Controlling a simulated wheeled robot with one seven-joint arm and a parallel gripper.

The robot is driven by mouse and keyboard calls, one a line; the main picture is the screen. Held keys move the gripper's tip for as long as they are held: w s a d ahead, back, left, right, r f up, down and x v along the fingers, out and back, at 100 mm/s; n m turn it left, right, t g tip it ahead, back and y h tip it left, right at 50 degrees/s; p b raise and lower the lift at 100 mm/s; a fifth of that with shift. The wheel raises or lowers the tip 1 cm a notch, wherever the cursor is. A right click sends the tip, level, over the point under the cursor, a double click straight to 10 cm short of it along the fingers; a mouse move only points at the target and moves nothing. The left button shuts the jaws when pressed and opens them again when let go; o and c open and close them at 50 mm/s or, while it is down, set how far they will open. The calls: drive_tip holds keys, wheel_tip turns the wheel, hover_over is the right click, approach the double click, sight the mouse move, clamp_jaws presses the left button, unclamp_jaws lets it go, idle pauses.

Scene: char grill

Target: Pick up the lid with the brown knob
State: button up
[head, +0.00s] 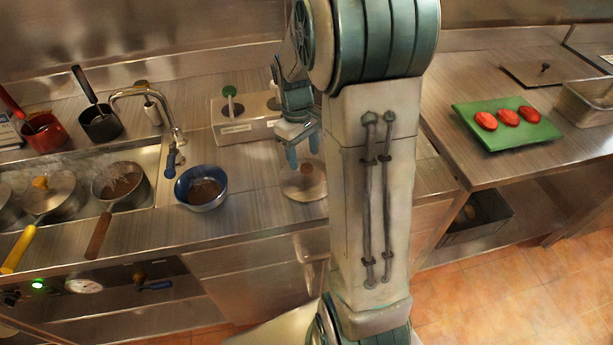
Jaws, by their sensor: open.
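The lid with the brown knob (301,185) is a pale round disc lying flat on the steel counter, with its knob (306,168) pointing up. My arm hides part of its right side. My gripper (305,157) hangs just above the lid with its fingers pointing down. The fingers are apart, with nothing between them, and the brown knob shows just below them. I cannot tell the exact height of the fingertips over the knob.
A blue bowl (201,188) of brown food stands left of the lid. A steel holder (240,131) with a green-topped tool is behind. Pots sit at the left near a tap (160,108). A green board (508,125) with red slices lies on the right counter.

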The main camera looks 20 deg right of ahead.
sight(306, 167)
drive_tip(key=shift+s+d+f+p, duration=0.15)
drive_tip(key=shift+f+p, duration=0.2)
drive_tip(key=shift+f, duration=1)
drive_tip(key=shift+s+d+f+p, duration=0.15)
drive_tip(key=shift+f+p, duration=0.2)
drive_tip(key=shift+f, duration=1)
drive_tip(key=shift+w, duration=0.1)
drive_tip(key=c, duration=1.1)
